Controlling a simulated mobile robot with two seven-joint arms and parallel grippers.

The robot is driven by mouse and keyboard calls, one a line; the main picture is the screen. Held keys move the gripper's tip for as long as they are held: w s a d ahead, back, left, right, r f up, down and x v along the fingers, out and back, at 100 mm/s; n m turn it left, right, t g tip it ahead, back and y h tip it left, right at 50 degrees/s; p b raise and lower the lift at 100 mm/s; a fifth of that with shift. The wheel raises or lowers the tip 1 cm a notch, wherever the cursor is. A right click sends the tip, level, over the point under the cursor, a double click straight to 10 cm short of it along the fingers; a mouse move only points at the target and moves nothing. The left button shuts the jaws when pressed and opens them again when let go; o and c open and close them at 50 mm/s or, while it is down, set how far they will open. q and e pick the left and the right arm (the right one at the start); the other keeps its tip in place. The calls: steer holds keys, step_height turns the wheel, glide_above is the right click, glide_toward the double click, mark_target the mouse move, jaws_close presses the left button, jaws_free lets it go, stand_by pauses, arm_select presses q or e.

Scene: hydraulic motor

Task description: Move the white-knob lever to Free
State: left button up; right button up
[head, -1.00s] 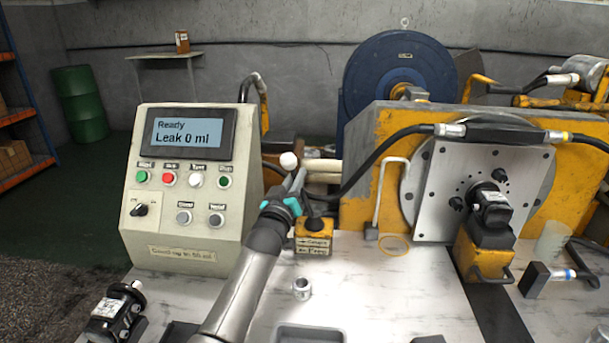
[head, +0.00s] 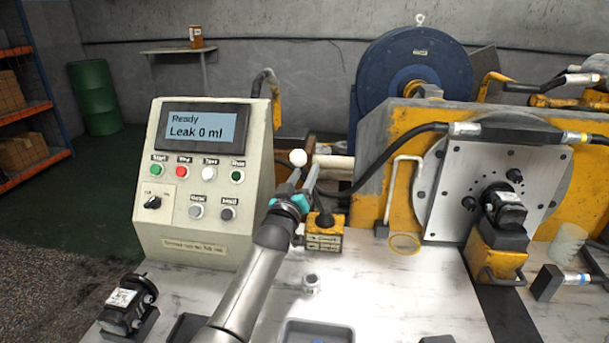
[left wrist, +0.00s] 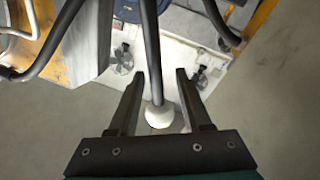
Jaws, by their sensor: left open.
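The white knob (head: 298,157) tops a lever whose dark foot rises from a small yellow block (head: 324,242) with labels too small to read. My left gripper (head: 305,174) is at the lever, its fingers pointing up and away just below and beside the knob. In the left wrist view, the knob (left wrist: 161,115) and the lever's dark rod (left wrist: 152,50) lie between the two fingers of the open gripper (left wrist: 158,80), with a gap on each side. The fingers partly hide the rod in the head view. My right gripper is not in view.
A control box (head: 205,185) with a screen reading "Ready, Leak 0 ml" stands left of my arm. A yellow housing with a metal plate (head: 455,195) and a black hose is on the right. A small metal fitting (head: 311,283) and a grey tray (head: 318,332) are on the bench.

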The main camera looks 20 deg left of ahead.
arm_select(q)
steer(key=shift+s+d, duration=0.1)
steer(key=shift+s, duration=0.25)
steer(key=s+d+f+p, duration=0.1)
steer(key=s+p, duration=0.3)
steer(key=s, duration=1)
steer(key=shift+s+d+f+p, duration=0.15)
steer(key=shift+d+f+p, duration=0.25)
steer(key=shift+f, duration=0.15)
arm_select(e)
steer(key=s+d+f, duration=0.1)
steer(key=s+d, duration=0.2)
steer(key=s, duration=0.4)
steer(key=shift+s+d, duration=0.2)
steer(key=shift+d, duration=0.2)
arm_select(q)
steer(key=shift+f, duration=0.1)
